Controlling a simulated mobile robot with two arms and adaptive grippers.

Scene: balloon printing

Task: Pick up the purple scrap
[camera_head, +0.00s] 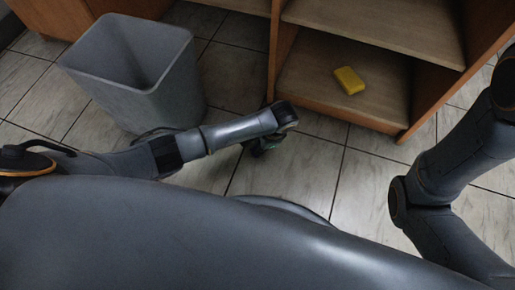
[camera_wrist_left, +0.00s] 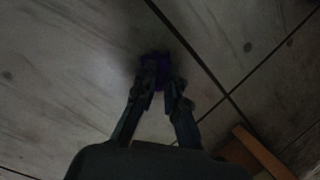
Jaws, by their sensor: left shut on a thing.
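The purple scrap (camera_wrist_left: 154,65) is a small dark purple piece in the left wrist view, over the tiled floor. My left gripper (camera_wrist_left: 163,78) is shut on it, with the scrap between and just beyond the fingertips. I cannot tell whether the scrap touches the floor or is slightly above it. In the head view my left gripper (camera_head: 258,148) is low over the tiles in front of the shelf, partly hidden by its own wrist, and the scrap is hidden there. My right gripper is not in view; only part of the right arm shows at the right.
A grey bin (camera_head: 165,105), open at the top, stands on the floor at the left. A wooden shelf unit (camera_head: 330,113) is at the back, with a yellow sponge-like block (camera_head: 349,80) on its lower board. Tiled floor (camera_head: 300,170) is clear in front of the shelf.

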